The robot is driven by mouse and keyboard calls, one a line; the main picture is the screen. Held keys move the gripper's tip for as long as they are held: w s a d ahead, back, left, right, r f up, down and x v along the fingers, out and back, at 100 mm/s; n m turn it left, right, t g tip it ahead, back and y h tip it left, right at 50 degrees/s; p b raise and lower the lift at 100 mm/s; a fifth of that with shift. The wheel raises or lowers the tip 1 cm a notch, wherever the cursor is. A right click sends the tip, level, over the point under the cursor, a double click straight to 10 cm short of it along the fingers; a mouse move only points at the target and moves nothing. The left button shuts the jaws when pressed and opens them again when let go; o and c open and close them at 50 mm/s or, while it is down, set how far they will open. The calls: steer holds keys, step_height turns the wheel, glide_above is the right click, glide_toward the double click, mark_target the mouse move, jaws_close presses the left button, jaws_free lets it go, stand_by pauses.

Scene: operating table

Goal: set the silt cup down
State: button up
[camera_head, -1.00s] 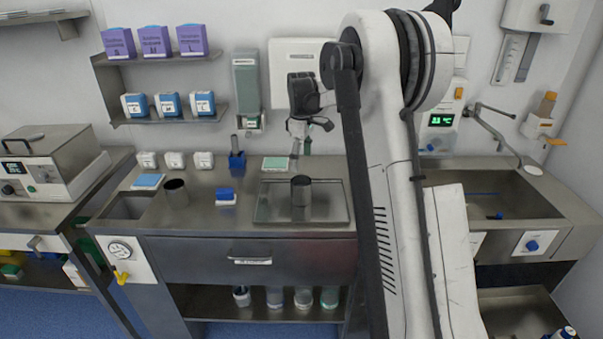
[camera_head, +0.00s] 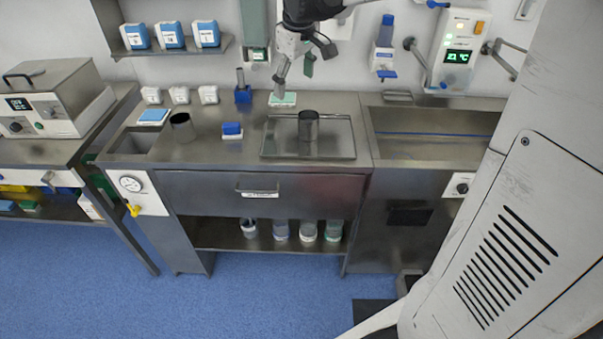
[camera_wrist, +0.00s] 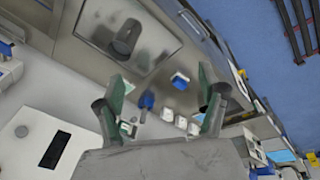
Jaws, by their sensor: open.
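A dark metal cup (camera_head: 308,132) stands upright on a shallow steel tray (camera_head: 345,154) on the counter. It also shows in the wrist view (camera_wrist: 127,38), on the tray. A second, similar metal cup (camera_head: 182,127) stands on the counter to the left; no label shows which is the silt cup. My gripper (camera_head: 294,80) is behind and above the tray, apart from the cup. In the wrist view my gripper (camera_wrist: 161,84) has its two green-padded fingers spread wide, with nothing held between them.
A blue block (camera_head: 232,131) sits left of the tray, and a blue holder (camera_head: 243,94) stands behind it. A sink (camera_head: 435,130) is right of the tray. A steel machine (camera_head: 55,97) is at far left. The counter between the left cup and blue block is bare.

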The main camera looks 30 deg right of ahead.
steer(key=s+a+f+m+t, duration=0.1)
steer(key=s+a, duration=0.2)
steer(key=s, duration=0.5)
steer(key=s+a+f+m+t, duration=0.2)
steer(key=s+a, duration=0.2)
steer(key=s, duration=0.4)
steer(key=s+a+f+m+t, duration=0.1)
steer(key=s+a+f, duration=0.1)
steer(key=s, duration=0.6)
steer(key=shift+s+a+f+m, duration=0.15)
steer(key=shift+s+a+m, duration=0.15)
steer(key=shift+a, duration=0.45)
